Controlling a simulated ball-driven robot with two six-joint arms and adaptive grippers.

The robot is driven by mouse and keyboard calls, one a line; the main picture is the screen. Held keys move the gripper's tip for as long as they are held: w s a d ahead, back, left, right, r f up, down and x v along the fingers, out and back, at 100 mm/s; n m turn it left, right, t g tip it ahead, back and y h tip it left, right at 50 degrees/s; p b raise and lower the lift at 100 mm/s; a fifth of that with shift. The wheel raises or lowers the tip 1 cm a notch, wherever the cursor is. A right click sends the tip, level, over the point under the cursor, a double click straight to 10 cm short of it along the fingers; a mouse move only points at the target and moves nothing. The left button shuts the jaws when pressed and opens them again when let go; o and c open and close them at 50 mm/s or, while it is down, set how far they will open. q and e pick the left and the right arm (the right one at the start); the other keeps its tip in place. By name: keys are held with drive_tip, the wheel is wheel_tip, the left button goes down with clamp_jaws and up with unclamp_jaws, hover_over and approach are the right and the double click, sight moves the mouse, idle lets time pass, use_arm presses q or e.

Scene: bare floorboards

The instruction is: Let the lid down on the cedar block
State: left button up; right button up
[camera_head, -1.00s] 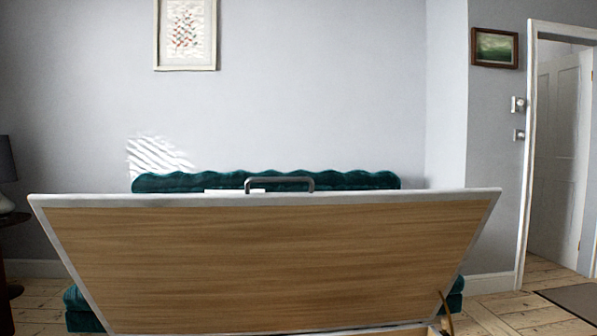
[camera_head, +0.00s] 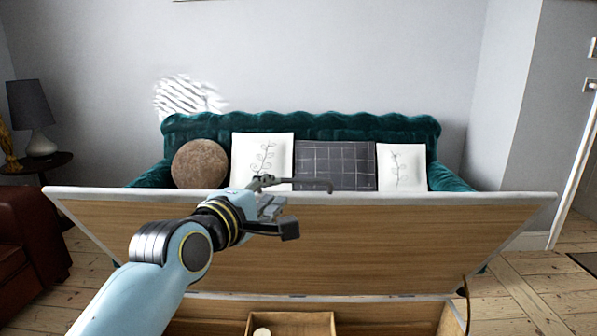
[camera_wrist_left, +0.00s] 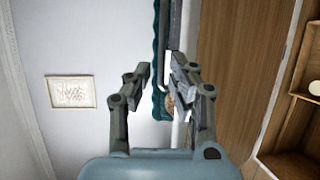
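The lid (camera_head: 400,235) stands raised and tilted in the head view, its wood-grain underside and pale rim facing me. My left gripper (camera_head: 280,206) is in front of the lid's top edge, near the handle. In the left wrist view the gripper (camera_wrist_left: 162,82) is open, its fingers apart, with the lid (camera_wrist_left: 230,60) just to the right. A pale roundish thing (camera_head: 262,332) lies in an inner tray below the lid; I cannot tell whether it is the cedar block. My right gripper is not in view.
The open chest holds a wooden tray (camera_head: 290,318), and a brass-coloured stay (camera_head: 466,300) stands at its right side. A green sofa (camera_head: 300,124) with cushions is behind the lid. A brown leather seat (camera_head: 28,245) and a lamp table (camera_head: 38,165) are at the left.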

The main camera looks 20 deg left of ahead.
sight(293, 181)
use_arm(q)
drive_tip(key=w, duration=0.3)
drive_tip(key=w+f, duration=0.1)
drive_tip(key=w, duration=0.2)
drive_tip(key=w+d, duration=0.1)
drive_tip(key=w, duration=0.3)
drive_tip(key=shift+d+f, duration=0.1)
drive_tip(key=shift+f, duration=0.2)
clamp_jaws()
